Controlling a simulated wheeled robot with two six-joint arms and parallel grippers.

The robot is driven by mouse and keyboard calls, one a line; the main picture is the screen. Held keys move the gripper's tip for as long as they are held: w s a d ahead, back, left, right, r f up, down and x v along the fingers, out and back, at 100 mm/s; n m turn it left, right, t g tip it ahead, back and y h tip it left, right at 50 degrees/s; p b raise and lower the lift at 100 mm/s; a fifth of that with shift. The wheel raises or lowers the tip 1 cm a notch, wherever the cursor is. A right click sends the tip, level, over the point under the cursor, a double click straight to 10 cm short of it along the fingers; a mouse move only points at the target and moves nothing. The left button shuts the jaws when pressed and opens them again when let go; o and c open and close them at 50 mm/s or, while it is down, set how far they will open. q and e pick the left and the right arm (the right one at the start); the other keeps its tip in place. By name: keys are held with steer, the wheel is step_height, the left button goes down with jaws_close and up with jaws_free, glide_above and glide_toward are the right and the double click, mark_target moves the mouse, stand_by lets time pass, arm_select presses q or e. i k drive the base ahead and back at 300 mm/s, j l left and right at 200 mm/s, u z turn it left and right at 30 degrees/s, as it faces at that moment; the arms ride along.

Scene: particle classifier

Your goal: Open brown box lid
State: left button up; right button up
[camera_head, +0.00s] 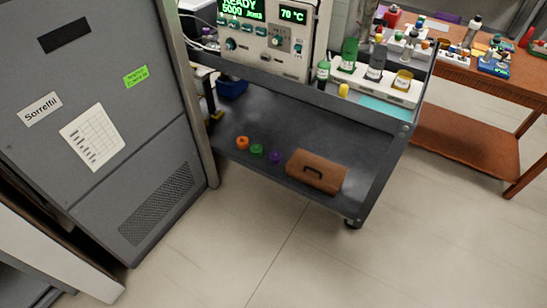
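The brown box (317,172) sits on the lower shelf of the dark grey cart, near the shelf's front right corner. A dark handle (313,173) shows on its front side. The box looks closed, though the lid's seam is too small to make out clearly. Neither of my grippers shows in the head view, and nothing touches the box.
Orange (242,142), green (257,150) and purple (275,157) small round pieces lie left of the box on the lower shelf (240,120). The cart's upper tray holds a machine (268,42) and bottles. A grey cabinet (100,110) stands left. The floor in front is clear.

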mark_target(330, 173)
steer(key=i+l+z, duration=0.25)
steer(key=i+l, duration=0.35)
steer(key=i+l+z, duration=0.25)
steer(key=i+l, duration=0.25)
steer(key=i, duration=0.1)
